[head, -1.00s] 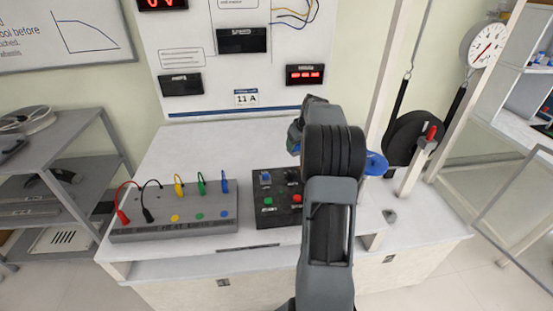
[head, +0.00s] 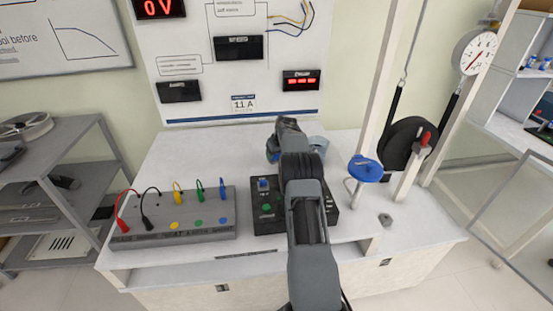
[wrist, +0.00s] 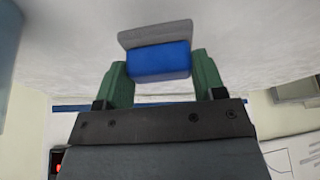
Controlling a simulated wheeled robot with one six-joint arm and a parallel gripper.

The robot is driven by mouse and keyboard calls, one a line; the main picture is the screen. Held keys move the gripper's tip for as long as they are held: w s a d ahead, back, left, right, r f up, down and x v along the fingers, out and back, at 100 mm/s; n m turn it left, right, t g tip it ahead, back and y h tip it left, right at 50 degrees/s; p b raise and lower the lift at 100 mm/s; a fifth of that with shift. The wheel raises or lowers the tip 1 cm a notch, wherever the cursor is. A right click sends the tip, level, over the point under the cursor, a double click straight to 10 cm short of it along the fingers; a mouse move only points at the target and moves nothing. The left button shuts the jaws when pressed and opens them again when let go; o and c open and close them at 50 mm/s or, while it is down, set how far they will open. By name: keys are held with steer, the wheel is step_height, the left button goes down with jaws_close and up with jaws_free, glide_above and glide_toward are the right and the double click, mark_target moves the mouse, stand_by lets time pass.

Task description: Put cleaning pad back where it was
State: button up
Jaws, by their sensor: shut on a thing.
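The cleaning pad is a blue block (wrist: 160,62) with a grey layer on one side, seen in the wrist view. My gripper (wrist: 161,68) has its green fingers shut on the blue part, one at each side. The grey layer faces the white bench top (wrist: 250,30); I cannot tell if they touch. In the head view, a bit of blue that looks like the pad (head: 271,155) shows left of my wrist, over the back middle of the bench. My arm hides most of the gripper there.
A grey-blue cup-like thing (head: 318,146) stands just right of my wrist. A black button box (head: 265,217) is partly behind my arm. A grey terminal box (head: 180,230) with cables is at left. The bench's back left is clear.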

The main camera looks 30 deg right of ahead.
mark_target(277, 156)
steer(key=shift+f, duration=1.5)
steer(key=shift+f, duration=0.15)
steer(key=o, duration=0.9)
